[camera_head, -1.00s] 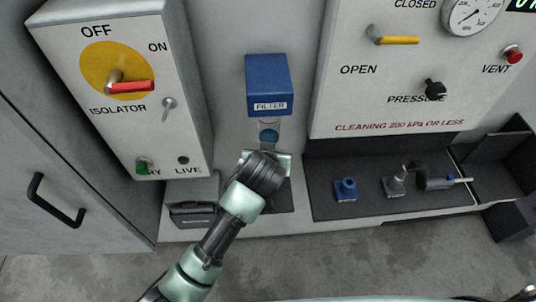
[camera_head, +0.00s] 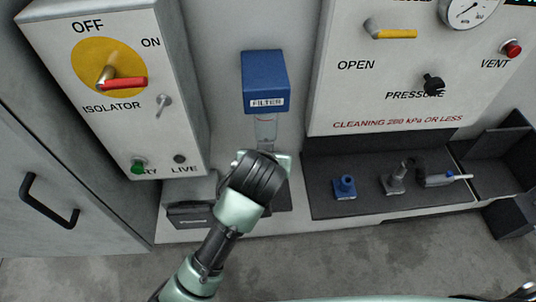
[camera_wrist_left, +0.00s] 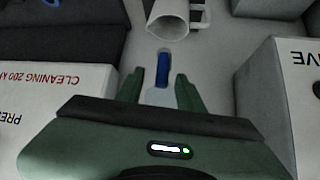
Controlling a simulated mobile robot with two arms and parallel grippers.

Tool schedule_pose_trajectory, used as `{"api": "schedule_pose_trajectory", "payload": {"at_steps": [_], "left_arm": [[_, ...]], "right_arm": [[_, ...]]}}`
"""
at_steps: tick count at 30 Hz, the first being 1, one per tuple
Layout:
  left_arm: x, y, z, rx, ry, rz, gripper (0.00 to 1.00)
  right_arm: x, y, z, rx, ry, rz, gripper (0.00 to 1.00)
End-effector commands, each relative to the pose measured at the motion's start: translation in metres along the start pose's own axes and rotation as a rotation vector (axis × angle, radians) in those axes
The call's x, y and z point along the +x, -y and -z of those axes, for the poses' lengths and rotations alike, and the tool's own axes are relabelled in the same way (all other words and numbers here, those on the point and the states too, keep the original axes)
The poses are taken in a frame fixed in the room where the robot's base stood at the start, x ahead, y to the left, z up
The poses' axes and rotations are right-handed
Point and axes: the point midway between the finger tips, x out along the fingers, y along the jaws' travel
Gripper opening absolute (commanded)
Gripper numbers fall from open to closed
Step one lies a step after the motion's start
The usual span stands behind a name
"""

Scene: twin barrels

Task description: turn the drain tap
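A blue drain tap handle (camera_wrist_left: 163,70) shows in the left wrist view, in line with the gap between my left gripper's fingers. My left gripper (camera_wrist_left: 161,83) is open, with a visible gap on each side of the handle. A pale part, perhaps the filter bowl, shows between the fingers behind the handle. In the head view, the blue filter head (camera_head: 265,82) and its clear bowl (camera_head: 265,128) sit above my left wrist (camera_head: 257,178), which hides the tap and fingertips. My right gripper is in neither view.
A pale open-ended cylinder (camera_wrist_left: 168,16) lies just beyond the tap. The isolator box (camera_head: 125,90) stands left of the filter, the pressure panel (camera_head: 400,75) right. A dark tray (camera_head: 385,205) holds a blue fitting (camera_head: 344,187) and a grey fitting (camera_head: 396,178).

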Motion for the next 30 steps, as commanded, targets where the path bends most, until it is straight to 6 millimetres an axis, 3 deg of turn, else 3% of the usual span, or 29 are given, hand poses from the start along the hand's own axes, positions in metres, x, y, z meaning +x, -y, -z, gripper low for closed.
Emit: {"api": "schedule_pose_trajectory", "payload": {"at_steps": [3, 9, 24, 27, 30], "left_arm": [[-0.018, -0.002, 0.000, -0.002, -0.002, -0.004, 0.38], [-0.033, -0.002, 0.000, 0.000, 0.000, -0.001, 0.38], [-0.033, -0.001, 0.000, 0.000, 0.002, -0.001, 0.38], [-0.031, 0.007, -0.013, -0.009, 0.028, -0.002, 0.38], [-0.026, 0.031, -0.049, -0.031, 0.099, -0.005, 0.38]], "right_arm": [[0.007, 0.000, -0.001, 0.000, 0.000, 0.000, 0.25], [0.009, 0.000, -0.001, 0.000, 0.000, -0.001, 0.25], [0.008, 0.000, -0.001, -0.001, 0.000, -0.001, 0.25], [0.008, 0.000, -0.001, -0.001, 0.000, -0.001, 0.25], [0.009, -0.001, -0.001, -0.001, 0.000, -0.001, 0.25]]}}
